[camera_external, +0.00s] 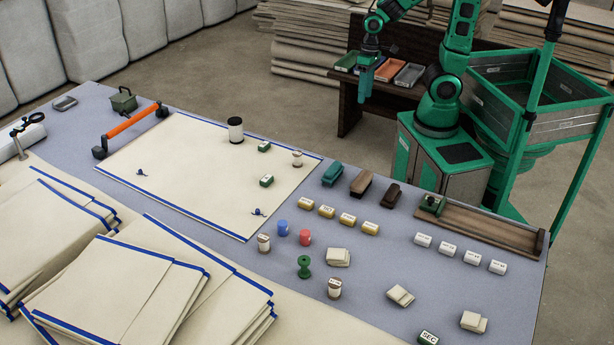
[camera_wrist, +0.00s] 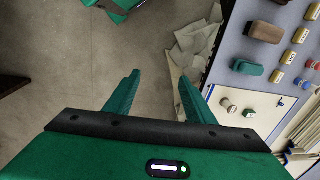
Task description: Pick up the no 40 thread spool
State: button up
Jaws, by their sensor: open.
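Several thread spools stand on the blue-grey table in the external view; their labels are too small to read, so I cannot tell which is no 40. Wooden ones with pale labels are a spool (camera_external: 297,158) on the cream cloth's right corner, a spool (camera_external: 264,243) at the cloth's front edge and a spool (camera_external: 334,288) nearer the front. A blue spool (camera_external: 283,228), a red spool (camera_external: 305,237) and a green spool (camera_external: 304,267) stand close by. My gripper (camera_wrist: 158,76) is open and empty, over the floor beyond the table. The corner spool shows in the wrist view (camera_wrist: 228,105).
A teal brush (camera_external: 331,174) and brown brush (camera_external: 361,183) lie beside the cloth (camera_external: 190,165). Yellow blocks (camera_external: 327,211), white labelled blocks (camera_external: 447,249) and a wooden tray (camera_external: 485,229) sit to the right. Folded cloths (camera_external: 110,300) fill the front left.

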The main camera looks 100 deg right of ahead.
jog(key=w+a+f+m+t+y, duration=0.1)
jog(key=w+a+f+m+y, duration=0.2)
jog(key=w+a+f, duration=0.35)
jog(key=m+t+y, duration=0.4)
jog(key=m+t, duration=0.2)
jog(key=m, duration=0.4)
send_near(294, 160)
jog(key=s+a, duration=0.1)
jog(key=s+f, duration=0.1)
jog(key=s, duration=0.1)
jog(key=s+a+f, duration=0.1)
jog(key=shift+s+a, duration=0.3)
jog(key=shift+s, duration=0.05)
jog(key=w+m, duration=0.1)
jog(key=m, duration=0.1)
jog(key=w+m+t, duration=0.1)
jog(key=m, duration=0.1)
jog(key=w+d+m+t, duration=0.1)
jog(key=shift+w+f+m, duration=0.2)
jog(key=shift+f+m, duration=0.05)
jog(key=shift+m, duration=0.15)
jog(key=shift+w+d+f+m+t, duration=0.1)
jog(key=shift+w+d+m+t, duration=0.3)
jog(key=shift+m, duration=0.4)
jog(key=x, duration=0.5)
jog(key=shift+w+a, duration=0.15)
jog(key=shift+w, duration=0.1)
jog(key=shift+r+x, duration=0.2)
jog(key=shift+x, duration=2.5)
jog(key=shift+a, duration=0.15)
